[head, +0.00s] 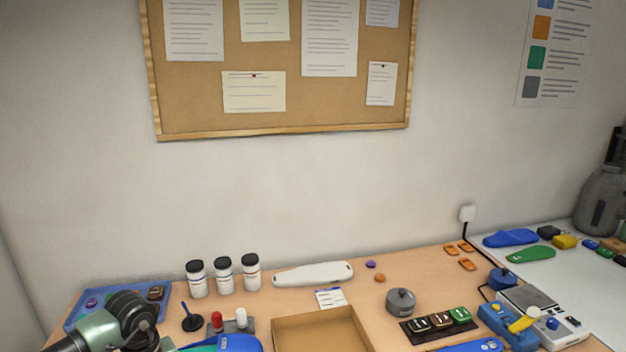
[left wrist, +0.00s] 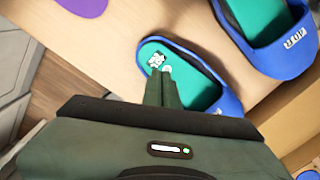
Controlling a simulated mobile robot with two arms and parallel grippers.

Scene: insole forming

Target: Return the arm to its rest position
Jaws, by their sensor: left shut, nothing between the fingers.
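My left gripper (left wrist: 158,78) is shut with nothing between its fingers. In the left wrist view its fingertips overlap a blue slide sandal (left wrist: 187,62) with a green insole; I cannot tell if they touch it. A second blue sandal (left wrist: 270,45) lies to the upper right of it. In the head view my left arm comes in at the lower left, and its green and black links cover part of the table's front left. The fingertips are not clear there. My right gripper is in neither view.
A blue tray (head: 78,317) lies beside my left arm. A cardboard box (head: 318,323) is at the front middle. A grey round pot (head: 400,302) is right of it.

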